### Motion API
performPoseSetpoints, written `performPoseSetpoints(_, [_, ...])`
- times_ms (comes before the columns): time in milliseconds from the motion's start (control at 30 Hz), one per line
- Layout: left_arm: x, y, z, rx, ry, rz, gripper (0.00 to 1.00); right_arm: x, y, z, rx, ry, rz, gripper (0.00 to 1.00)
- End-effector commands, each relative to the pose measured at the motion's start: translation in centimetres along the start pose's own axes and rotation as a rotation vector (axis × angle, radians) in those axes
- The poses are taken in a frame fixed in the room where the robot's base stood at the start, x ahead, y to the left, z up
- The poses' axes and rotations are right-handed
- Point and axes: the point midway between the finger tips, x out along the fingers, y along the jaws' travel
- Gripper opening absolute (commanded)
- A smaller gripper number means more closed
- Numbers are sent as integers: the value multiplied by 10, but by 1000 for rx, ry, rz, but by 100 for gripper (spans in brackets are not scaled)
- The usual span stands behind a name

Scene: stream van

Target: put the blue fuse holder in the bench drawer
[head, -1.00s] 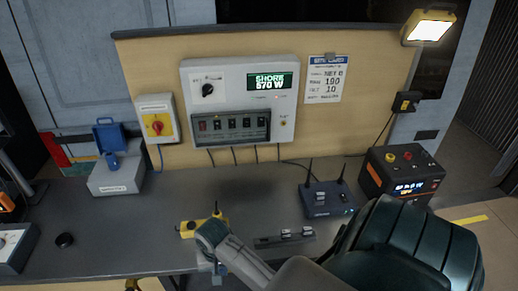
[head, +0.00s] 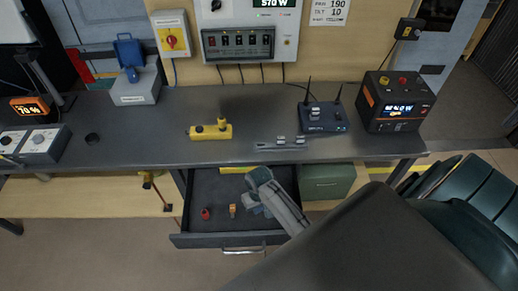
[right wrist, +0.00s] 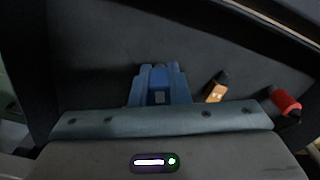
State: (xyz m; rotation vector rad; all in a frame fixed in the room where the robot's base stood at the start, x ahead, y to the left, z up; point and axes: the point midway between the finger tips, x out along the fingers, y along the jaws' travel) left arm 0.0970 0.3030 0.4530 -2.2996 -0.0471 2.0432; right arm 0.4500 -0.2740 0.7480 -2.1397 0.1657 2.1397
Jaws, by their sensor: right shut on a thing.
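The blue fuse holder (right wrist: 158,86) shows in the right wrist view, centred just beyond the gripper's grey-blue edge, with the dark drawer floor behind it. My right gripper (head: 254,205) is shut on it, over the open bench drawer. In the head view the arm and gripper mostly hide the holder. The bench drawer (head: 208,182) is pulled out below the bench top, its handle at the front. I cannot tell whether the holder touches the drawer floor. My left gripper is not in view.
A red part (head: 206,214) and an orange part (head: 233,210) lie in the drawer left of my gripper. A green box (head: 327,182) stands right of the drawer. A yellow pendant (head: 211,131) and a router (head: 323,117) sit on the bench above.

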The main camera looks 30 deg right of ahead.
Motion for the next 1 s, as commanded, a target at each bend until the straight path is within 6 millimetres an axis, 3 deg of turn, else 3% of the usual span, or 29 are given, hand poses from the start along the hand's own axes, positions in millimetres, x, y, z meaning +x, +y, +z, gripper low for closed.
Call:
performPoseSetpoints(267, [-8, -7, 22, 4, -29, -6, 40, 35, 0, 1, 1, -3, 1, 0])
performPoseSetpoints(667, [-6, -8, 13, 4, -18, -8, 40, 41, 0, 1, 1, -2, 1, 0])
performPoseSetpoints(700, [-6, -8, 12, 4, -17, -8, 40, 40, 0, 1, 1, -1, 1, 21])
performPoseSetpoints(800, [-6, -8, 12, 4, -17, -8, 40, 40, 0, 1, 1, -1, 1, 37])
performPoseSetpoints(1000, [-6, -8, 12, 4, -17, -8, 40, 40, 0, 1, 1, -1, 1, 37])
